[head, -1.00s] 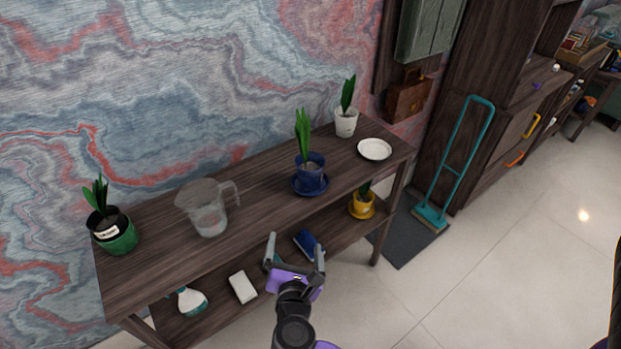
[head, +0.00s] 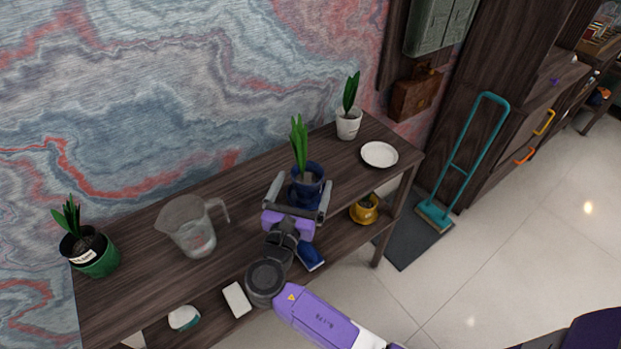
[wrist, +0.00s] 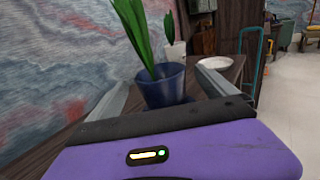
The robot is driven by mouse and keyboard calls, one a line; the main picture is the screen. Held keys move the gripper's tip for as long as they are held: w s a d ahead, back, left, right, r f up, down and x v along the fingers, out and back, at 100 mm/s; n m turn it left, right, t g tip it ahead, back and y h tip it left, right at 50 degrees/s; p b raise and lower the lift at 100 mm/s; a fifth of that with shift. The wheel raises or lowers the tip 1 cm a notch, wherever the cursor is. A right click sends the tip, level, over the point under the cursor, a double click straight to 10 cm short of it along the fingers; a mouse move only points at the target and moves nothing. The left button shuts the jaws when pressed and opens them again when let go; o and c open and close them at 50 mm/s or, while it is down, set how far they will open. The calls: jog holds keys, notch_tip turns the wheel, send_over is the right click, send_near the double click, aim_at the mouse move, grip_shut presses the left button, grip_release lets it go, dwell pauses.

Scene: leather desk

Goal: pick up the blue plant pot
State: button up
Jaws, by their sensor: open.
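The blue plant pot (head: 308,183) holds a tall green plant and stands upright on the top shelf of the dark wooden table. In the wrist view the blue pot (wrist: 162,86) is between the two fingers, a little ahead of the palm. My gripper (head: 297,198) is open, with one finger on each side of the pot. It also shows in the wrist view (wrist: 163,90). A gap shows on the left side; whether the right finger touches the pot I cannot tell. The blue saucer under the pot is mostly hidden by my gripper.
On the tabletop (head: 255,185) stand a clear jug (head: 190,230) and a green pot (head: 95,255) to the left. A white pot (head: 348,124) and a white plate (head: 379,154) are to the right. A yellow pot (head: 366,211) sits on the lower shelf.

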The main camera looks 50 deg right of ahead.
aim_at(311, 166)
jog(key=x, duration=0.7)
jog(key=shift+f, duration=0.3)
jog(key=c, duration=2.1)
jog(key=shift+r, duration=0.1)
jog(key=shift+r, duration=0.1)
